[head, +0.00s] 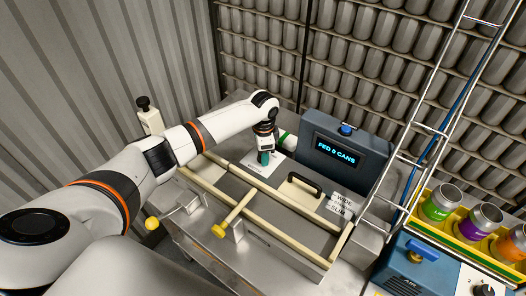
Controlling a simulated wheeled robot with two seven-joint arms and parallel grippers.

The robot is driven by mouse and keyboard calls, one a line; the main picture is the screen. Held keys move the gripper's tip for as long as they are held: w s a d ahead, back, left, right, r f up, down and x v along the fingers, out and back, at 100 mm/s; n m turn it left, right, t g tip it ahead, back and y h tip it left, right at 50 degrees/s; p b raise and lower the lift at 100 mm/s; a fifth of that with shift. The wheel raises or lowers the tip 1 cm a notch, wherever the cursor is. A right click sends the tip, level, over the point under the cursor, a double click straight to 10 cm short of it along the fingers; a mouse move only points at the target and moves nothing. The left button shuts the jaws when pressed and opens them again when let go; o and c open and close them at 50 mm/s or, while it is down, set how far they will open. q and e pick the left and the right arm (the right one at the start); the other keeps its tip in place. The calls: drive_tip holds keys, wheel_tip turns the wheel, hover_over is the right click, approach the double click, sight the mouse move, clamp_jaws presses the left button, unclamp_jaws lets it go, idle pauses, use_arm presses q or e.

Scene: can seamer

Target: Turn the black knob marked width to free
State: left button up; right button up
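My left arm reaches in from the left, and my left gripper (264,157) points down over a small pale plate (257,170) on the steel machine top. The plate carries print too small to read. The gripper's teal fingertips are close together and small, so I cannot tell whether they are shut or hold anything. No knob shows clearly at the fingertips; the gripper covers that spot. A black knob (143,103) stands on a cream post at the left behind my arm, with no readable marking. My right gripper is not in view.
Cream rails (262,193) cross the machine top. A black handle (305,184) lies near a "WIDE / SLIM" label (340,204). A grey display box (345,150) reads "FED 0 CANS". Yellow knobs (218,231) are in front. Colored cans (440,203) and a wire chute (420,125) stand right.

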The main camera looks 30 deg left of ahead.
use_arm(q)
wheel_tip(320, 180, up, 12)
drive_tip(key=b, duration=0.3)
drive_tip(key=shift+s+d, duration=0.15)
drive_tip(key=shift+s, duration=0.05)
idle(0.6)
